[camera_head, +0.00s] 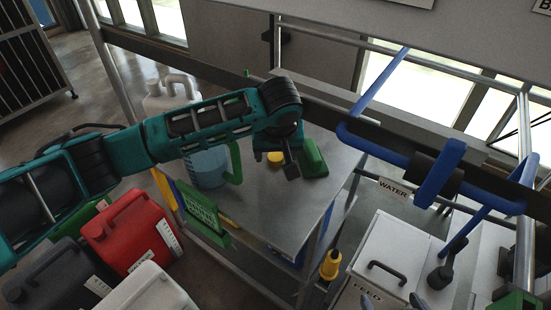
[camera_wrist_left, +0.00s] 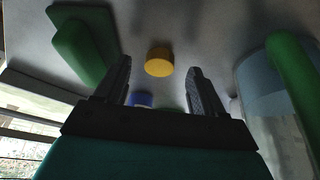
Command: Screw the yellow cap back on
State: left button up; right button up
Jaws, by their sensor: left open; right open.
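The yellow cap (camera_head: 275,157) is on the grey table top, beside my left gripper (camera_head: 291,171). In the left wrist view the yellow cap (camera_wrist_left: 159,62) lies just beyond and between the fingertips, not touched. My left gripper (camera_wrist_left: 164,75) is open and empty. Part of the cap's surroundings is hidden by my left arm in the head view. Two dark finger-like tips at the bottom edge look like my right gripper (camera_head: 395,300), apart and with nothing seen between them. I cannot tell which container the cap belongs to.
A clear jug (camera_head: 207,168) with a green handle stands left of the cap. A green object (camera_head: 314,160) is close on its right. Red (camera_head: 130,232), black and white canisters stand at lower left. A feed bin (camera_head: 385,250) and blue rails (camera_head: 440,172) are at right.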

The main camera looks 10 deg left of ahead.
pick_arm(q)
jog(key=shift+x, duration=0.95)
jog(key=c, duration=1.1)
jog(key=shift+r, duration=0.1)
jog(key=shift+r, duration=0.6)
notch_tip(320, 180, up, 3)
jog(key=shift+f+p, duration=0.2)
jog(key=shift+p, duration=0.15)
jog(key=s+d, duration=0.1)
jog(key=s, duration=0.4)
jog(key=s+d+p, duration=0.1)
jog(key=s+d, duration=0.1)
jog(key=s, duration=0.4)
jog(key=s+d, duration=0.2)
jog(key=s, duration=0.4)
jog(key=shift+s+d+f, duration=0.1)
jog(key=shift+s+f, duration=0.05)
jog(key=shift+f, duration=0.1)
